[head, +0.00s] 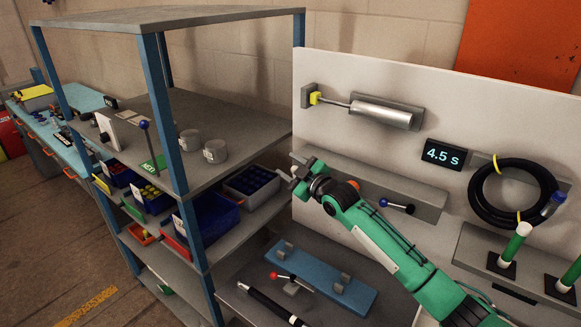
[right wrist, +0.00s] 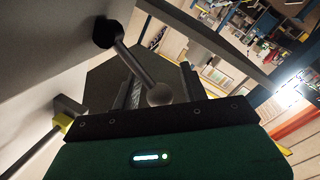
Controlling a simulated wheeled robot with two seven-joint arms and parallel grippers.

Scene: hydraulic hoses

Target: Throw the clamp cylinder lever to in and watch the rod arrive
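The silver clamp cylinder (head: 382,114) is mounted high on the white panel. Its thin rod (head: 336,103) reaches left to a yellow end piece (head: 315,98) at a grey block. The rod and yellow piece (right wrist: 62,122) also show at the left of the right wrist view. My right gripper (head: 298,169) is at the panel's left edge, below the cylinder. In the right wrist view, a lever with a pale ball knob (right wrist: 160,95) stands between its fingers, which look open with gaps beside the ball. This lever is hidden in the head view. My left gripper is out of view.
A blue-knobbed lever (head: 397,206) is on the panel's grey bar. A display (head: 444,154) reads 4.5 s. A coiled black hose (head: 484,194) hangs at right. Below are a blue fixture (head: 320,279) and a red-knobbed lever (head: 275,275). A shelf (head: 222,127) with bins stands left.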

